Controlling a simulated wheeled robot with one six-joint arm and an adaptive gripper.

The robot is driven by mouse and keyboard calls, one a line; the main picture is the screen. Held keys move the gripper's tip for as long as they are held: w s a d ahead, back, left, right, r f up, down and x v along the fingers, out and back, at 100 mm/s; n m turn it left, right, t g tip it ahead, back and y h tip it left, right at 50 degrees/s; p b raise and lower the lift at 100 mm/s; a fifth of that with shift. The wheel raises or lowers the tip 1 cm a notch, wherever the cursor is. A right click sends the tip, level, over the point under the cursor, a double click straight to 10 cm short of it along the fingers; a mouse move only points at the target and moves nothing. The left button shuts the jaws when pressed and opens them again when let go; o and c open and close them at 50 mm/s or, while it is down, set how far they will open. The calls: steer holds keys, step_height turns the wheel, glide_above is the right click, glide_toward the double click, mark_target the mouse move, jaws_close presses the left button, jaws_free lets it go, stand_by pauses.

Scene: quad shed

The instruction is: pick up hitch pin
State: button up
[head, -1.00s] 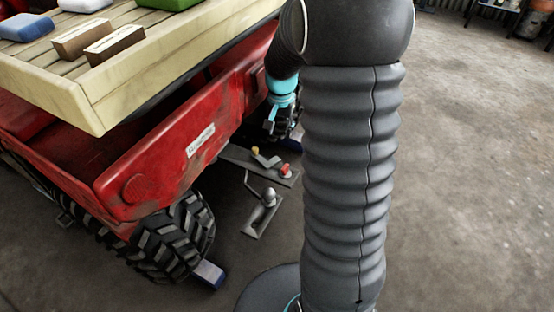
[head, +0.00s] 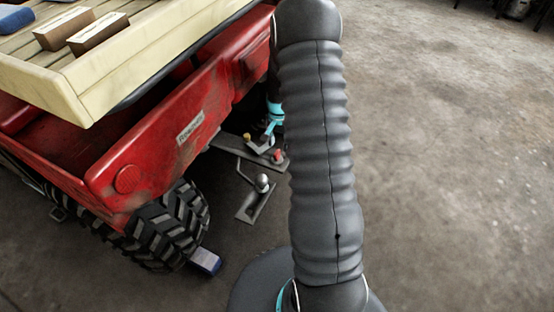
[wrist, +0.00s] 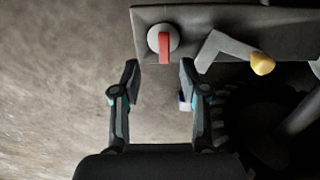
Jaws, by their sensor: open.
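What looks like the hitch pin, a round grey head with a red tab (wrist: 164,46), sits on a grey metal plate (wrist: 225,18) in the wrist view. In the head view its red top (head: 279,156) shows on the plate behind the red vehicle. My gripper (wrist: 159,68) is open and empty. Its fingertips are just short of the red-tabbed pin, one to each side of it in the picture. In the head view my gripper (head: 268,128) is partly hidden by my arm.
A grey bent lever with a yellow tip (wrist: 262,63) is right of the pin. A hitch ball (head: 262,183) on a bar, a tyre (head: 170,225) and a blue-ended block (head: 206,261) are nearby. Concrete floor (head: 450,150) lies clear at right.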

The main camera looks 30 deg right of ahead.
mark_target(277, 151)
steer(key=shift+w+a+f, duration=0.1)
steer(key=shift+a+f, duration=0.05)
steer(key=shift+f, duration=1.35)
steer(key=shift+w+a+f, duration=0.1)
steer(key=shift+f, duration=1.4)
jaws_close()
